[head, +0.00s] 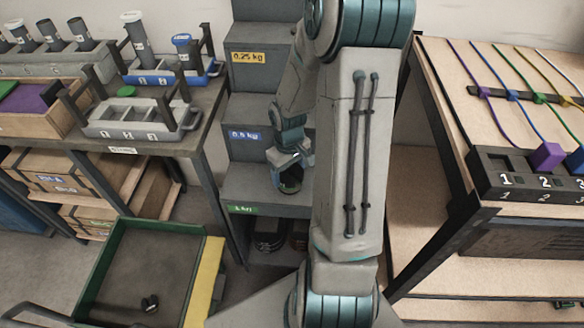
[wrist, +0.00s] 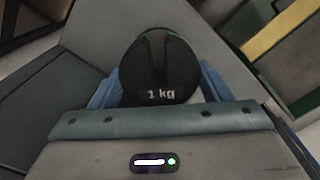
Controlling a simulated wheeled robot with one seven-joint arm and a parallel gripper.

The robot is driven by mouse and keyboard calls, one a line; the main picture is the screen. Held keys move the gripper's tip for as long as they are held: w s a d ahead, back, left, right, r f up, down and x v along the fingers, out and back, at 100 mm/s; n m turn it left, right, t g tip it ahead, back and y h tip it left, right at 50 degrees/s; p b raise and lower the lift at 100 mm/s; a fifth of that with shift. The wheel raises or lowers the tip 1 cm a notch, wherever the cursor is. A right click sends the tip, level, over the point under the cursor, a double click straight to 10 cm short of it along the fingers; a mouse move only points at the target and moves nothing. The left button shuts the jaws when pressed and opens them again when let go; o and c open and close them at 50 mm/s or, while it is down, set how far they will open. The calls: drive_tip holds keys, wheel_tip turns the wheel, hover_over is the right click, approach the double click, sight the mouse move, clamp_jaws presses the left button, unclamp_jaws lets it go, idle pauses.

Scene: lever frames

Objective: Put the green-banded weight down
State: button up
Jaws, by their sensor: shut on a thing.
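My gripper (head: 292,160) is shut on the green-banded weight (head: 290,181), at the lowest visible step of the grey stepped rack (head: 262,186). That step carries a green "1 kg" label (head: 245,209). In the wrist view the weight (wrist: 160,68) is dark, with a trace of green at its rim and "1 kg" in white. The blue fingers of my gripper (wrist: 160,88) are on both sides of it. I cannot tell whether its base touches the step. Part of the rack is hidden behind my arm.
Higher steps carry a yellow "0.25 kg" label (head: 249,57) and a blue "0.5 kg" label (head: 246,135). A green-walled tray (head: 100,265) is at lower left. A workbench (head: 185,131) stands left; a cable table (head: 440,75) stands right.

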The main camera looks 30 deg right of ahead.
drive_tip(key=shift+f, duration=0.9)
drive_tip(key=shift+f, duration=0.15)
drive_tip(key=o, duration=1.8)
drive_tip(key=shift+c, duration=0.2)
